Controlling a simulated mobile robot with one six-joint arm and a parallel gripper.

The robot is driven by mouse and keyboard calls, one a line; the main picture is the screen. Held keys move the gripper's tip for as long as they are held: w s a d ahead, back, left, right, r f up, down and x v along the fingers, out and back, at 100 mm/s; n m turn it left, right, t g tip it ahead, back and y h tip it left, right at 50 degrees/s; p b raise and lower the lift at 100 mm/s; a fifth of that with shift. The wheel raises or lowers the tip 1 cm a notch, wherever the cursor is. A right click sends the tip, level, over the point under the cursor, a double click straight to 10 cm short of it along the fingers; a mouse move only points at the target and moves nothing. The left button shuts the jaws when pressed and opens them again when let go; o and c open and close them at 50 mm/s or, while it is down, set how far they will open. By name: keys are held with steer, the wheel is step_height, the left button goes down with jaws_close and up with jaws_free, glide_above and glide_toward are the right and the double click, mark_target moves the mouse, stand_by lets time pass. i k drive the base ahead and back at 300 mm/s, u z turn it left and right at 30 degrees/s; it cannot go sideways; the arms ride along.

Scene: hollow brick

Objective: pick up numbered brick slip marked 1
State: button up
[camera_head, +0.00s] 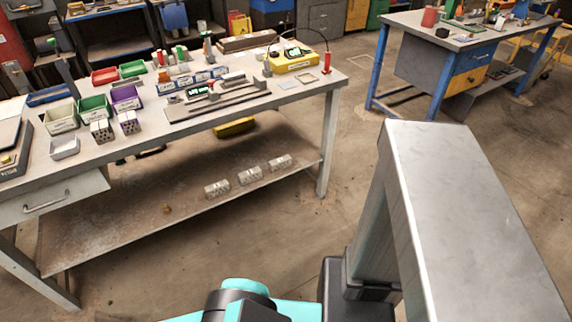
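No marking "1" can be read on anything at this size, so I cannot tell which piece is the brick slip marked 1. A row of small blue-and-white labelled pieces (195,82) sits near the middle of the workbench top (240,112). Two grey pieces with holes, a left one (102,130) and a right one (129,122), stand in front of the bins. Three pale hollow blocks lie apart in a row on the lower shelf (130,215): left (217,188), middle (249,176) and right (280,162). My gripper is not in view; teal and black parts of my arm show at the bottom.
White (62,118), green (94,107) and purple (126,98) bins stand at the left of the bench. A yellow device (292,60) and a red cylinder (327,62) are at its right end. Another bench (460,45) stands at the back right. Floor between the benches is clear.

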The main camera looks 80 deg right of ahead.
mark_target(284, 162)
steer(key=z, duration=0.7)
steer(key=i, duration=0.9)
steer(key=z, duration=0.55)
